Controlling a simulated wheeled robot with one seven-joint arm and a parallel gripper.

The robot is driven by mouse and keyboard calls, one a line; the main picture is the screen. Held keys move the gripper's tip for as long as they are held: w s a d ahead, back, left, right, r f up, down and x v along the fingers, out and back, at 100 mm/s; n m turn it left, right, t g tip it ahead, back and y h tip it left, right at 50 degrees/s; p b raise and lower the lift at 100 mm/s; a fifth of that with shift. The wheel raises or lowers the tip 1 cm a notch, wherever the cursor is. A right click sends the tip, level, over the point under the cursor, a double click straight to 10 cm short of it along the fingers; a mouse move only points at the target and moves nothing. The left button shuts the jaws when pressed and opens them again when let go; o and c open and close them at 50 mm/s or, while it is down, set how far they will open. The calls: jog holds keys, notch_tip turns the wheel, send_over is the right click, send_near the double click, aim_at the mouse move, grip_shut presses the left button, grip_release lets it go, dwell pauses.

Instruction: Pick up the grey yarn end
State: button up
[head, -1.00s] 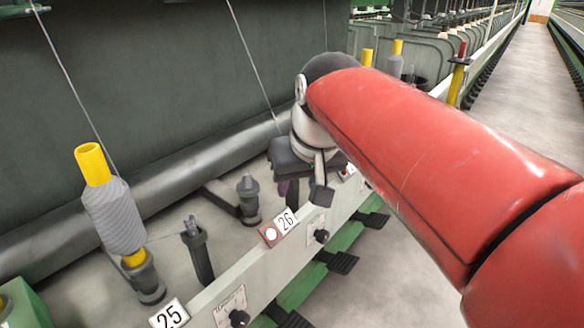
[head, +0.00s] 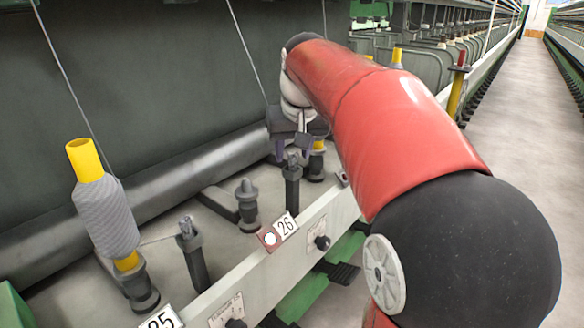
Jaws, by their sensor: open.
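My gripper (head: 295,148) points down over the frame near the 26 sign, with dark purple fingers apart. It is just above or beside a dark upright post (head: 292,182); I cannot tell whether they touch. A thin grey yarn (head: 160,239) runs from the grey yarn bobbin (head: 106,215) on a yellow tube to a second dark post (head: 190,245). A loose grey yarn end cannot be made out, and the fingers hide part of the spot under my gripper.
A bare dark spindle (head: 247,205) stands left of my gripper. A yellow tube in a dark holder (head: 315,168) stands close on its right. Thin threads (head: 247,50) hang from above. The sloped rail carries the 26 sign (head: 286,225). The aisle floor (head: 500,130) at right is clear.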

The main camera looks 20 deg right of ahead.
jog(key=shift+w+f, duration=0.15)
jog(key=shift+f, duration=0.3)
jog(key=c, duration=0.8)
jog(key=shift+r, duration=0.1)
